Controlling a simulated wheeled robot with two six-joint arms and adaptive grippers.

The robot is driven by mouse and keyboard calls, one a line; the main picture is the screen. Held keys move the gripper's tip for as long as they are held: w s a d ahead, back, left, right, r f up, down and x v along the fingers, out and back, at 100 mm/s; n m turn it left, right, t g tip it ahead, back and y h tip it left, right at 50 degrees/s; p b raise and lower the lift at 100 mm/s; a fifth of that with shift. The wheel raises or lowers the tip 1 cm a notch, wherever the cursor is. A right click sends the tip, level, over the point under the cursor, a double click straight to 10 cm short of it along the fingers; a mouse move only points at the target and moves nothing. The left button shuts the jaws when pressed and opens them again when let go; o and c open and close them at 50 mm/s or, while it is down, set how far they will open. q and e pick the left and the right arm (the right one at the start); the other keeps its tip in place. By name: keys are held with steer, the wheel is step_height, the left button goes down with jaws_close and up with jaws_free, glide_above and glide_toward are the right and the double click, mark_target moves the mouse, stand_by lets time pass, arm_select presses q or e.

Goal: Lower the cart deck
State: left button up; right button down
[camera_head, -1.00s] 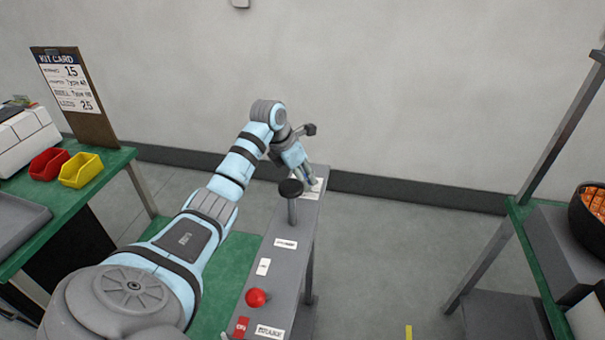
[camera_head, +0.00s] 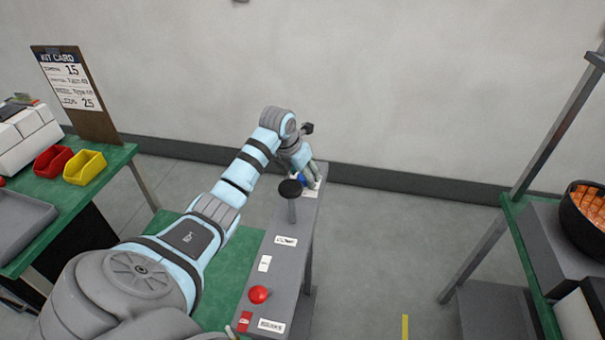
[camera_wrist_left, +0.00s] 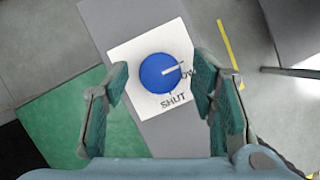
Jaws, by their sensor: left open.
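A blue round dial (camera_head: 302,181) sits on a white plate at the far end of a narrow grey panel (camera_head: 280,262). In the left wrist view the dial (camera_wrist_left: 157,73) has a white pointer line aimed right and slightly up, towards a partly hidden word ending in "OW"; "SHUT" is printed below it. My left gripper (camera_head: 311,180) is over the dial, its open fingers (camera_wrist_left: 160,92) on either side with gaps. A black-topped lever (camera_head: 291,189) stands nearer on the panel. A green surface (camera_head: 215,262) lies left of the panel, partly behind my arm. My right gripper is out of view.
A red ball knob (camera_head: 259,294) sits on the near panel. On the left, a green bench holds yellow (camera_head: 84,167) and red (camera_head: 52,161) bins, a grey tray and a kit card (camera_head: 78,95). On the right, a rack (camera_head: 520,215) holds a black bowl. Floor between is clear.

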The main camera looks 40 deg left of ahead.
arm_select(q)
steer(key=v, duration=1.1)
steer(key=shift+r, duration=0.35)
steer(key=shift+s, duration=0.1)
